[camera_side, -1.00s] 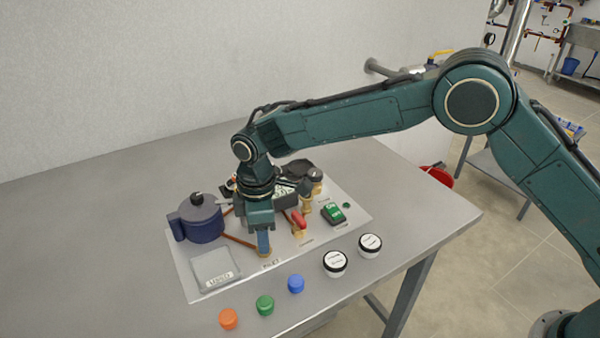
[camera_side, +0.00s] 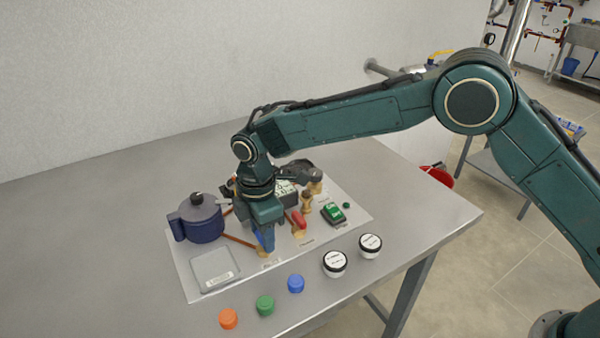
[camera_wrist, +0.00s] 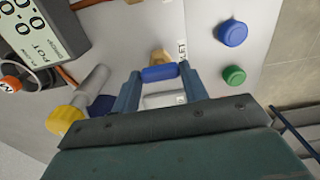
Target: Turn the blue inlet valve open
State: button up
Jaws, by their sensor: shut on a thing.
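The blue inlet valve has a blue lever handle (camera_wrist: 159,73) on a brass body (camera_wrist: 158,56). In the side view the handle (camera_side: 266,241) stands near the front edge of the white panel, by a printed label. My gripper (camera_wrist: 160,74) is shut on the blue handle, with one finger at each end of it in the wrist view. In the side view my gripper (camera_side: 264,232) comes down from above and hides part of the valve. The exact angle of the handle is hard to tell.
A red-handled valve (camera_side: 299,219) stands close to the right of my gripper. A dark blue lidded pot (camera_side: 202,222) and a grey scale-like box (camera_side: 214,269) are to the left. Orange (camera_side: 228,319), green (camera_side: 265,305) and blue (camera_side: 296,284) caps line the front.

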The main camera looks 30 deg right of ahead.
jog(key=o, duration=1)
jog(key=shift+r, duration=0.2)
notch_tip(320, 180, up, 14)
jog(key=shift+f, duration=0.25)
